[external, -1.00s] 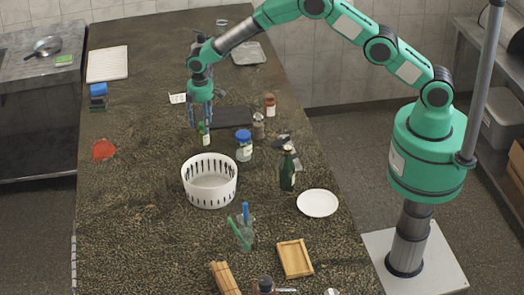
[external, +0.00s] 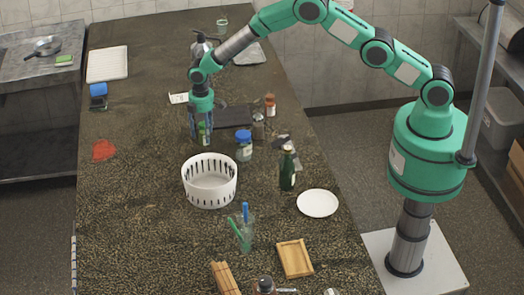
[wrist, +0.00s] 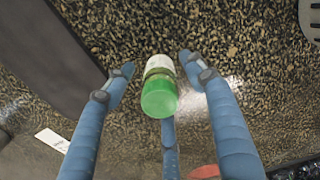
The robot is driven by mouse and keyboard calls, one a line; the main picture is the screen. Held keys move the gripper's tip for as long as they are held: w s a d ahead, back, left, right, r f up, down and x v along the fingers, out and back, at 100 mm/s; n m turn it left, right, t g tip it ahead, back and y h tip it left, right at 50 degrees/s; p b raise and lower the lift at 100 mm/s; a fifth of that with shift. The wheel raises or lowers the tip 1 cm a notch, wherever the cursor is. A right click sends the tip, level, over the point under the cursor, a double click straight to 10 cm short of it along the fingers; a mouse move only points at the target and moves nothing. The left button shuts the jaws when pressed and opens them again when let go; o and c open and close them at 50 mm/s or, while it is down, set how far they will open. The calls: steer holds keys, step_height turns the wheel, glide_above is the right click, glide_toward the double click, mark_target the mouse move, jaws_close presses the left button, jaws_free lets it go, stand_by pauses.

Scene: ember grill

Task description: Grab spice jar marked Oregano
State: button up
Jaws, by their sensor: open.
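A small jar with a green lid and a pale label (wrist: 159,88) stands on the dark speckled counter; its label cannot be read. In the external view the jar (external: 204,133) is partly hidden by my blue fingers. My gripper (external: 200,137) points down over it, open. In the wrist view my gripper (wrist: 155,72) has its fingers spread on both sides of the jar and one below it, with gaps at left and right.
A white slotted basket (external: 209,190) stands just in front of my gripper. A blue-lidded jar (external: 243,147), a shaker (external: 258,128) and an orange-brown jar (external: 270,105) stand to the right. A dark board (external: 236,115) lies close behind. The counter's left side is mostly clear.

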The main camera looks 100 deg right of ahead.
mark_target(204, 137)
steer(key=shift+f, duration=1.55)
jaws_close()
steer(key=shift+r, duration=0.15)
steer(key=shift+r, duration=4.85)
